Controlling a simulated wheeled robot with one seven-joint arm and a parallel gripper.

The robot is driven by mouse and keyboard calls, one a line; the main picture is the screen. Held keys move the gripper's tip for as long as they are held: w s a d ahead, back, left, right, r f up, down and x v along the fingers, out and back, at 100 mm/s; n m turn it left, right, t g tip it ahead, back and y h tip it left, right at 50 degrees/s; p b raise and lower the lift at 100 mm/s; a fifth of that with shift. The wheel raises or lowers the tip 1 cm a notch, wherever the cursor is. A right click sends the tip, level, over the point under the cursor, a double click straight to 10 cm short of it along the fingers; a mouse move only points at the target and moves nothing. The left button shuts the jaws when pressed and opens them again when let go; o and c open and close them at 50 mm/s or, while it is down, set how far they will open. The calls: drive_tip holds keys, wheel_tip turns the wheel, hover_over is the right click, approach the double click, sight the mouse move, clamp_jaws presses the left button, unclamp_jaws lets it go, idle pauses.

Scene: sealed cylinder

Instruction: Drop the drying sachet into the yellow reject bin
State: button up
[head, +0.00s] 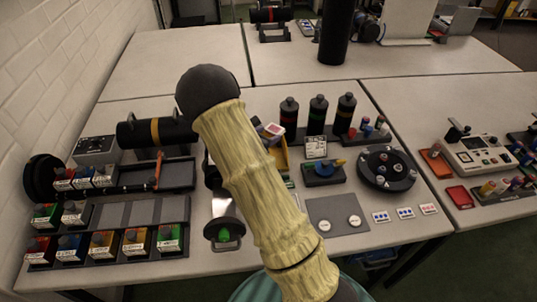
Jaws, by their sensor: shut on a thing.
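My own pale yellow arm with a black ball joint crosses the middle of the head view and hides much behind it. The yellow reject bin (283,158) shows only in part, just right of my arm. A small white and pink packet (273,129), which looks like the drying sachet, shows at the bin's upper edge. I cannot tell whether it is held above the bin or rests against it. My gripper is hidden behind my arm.
Three dark canisters (318,115) stand behind and right of the bin. A black round holder (387,168) is farther right. Racks of labelled blocks (102,245) fill the left. A grey mat (337,214) with two white discs lies front right.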

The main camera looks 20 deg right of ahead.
drive_tip(key=o, duration=1)
drive_tip(key=shift+o, duration=0.2)
drive_tip(key=b+v, duration=0.1)
drive_tip(key=v, duration=1.6)
drive_tip(key=shift+a, duration=0.25)
drive_tip(key=shift+d, duration=0.1)
drive_tip(key=s+d+m+g+y+p, duration=0.1)
drive_tip(key=s+d+m+g+y, duration=0.15)
drive_tip(key=s+m, duration=0.3)
drive_tip(key=s+d+m+g+y+p, duration=0.1)
drive_tip(key=s+m+g+y, duration=0.3)
drive_tip(key=s, duration=0.3)
drive_tip(key=s+a+r+m+t+y+p, duration=0.2)
drive_tip(key=s+a+r+m+y, duration=0.1)
drive_tip(key=m, duration=1.1)
drive_tip(key=shift+s+a+r+y+p, duration=0.3)
drive_tip(key=shift+s+r+y, duration=0.6)
drive_tip(key=shift+y, duration=0.25)
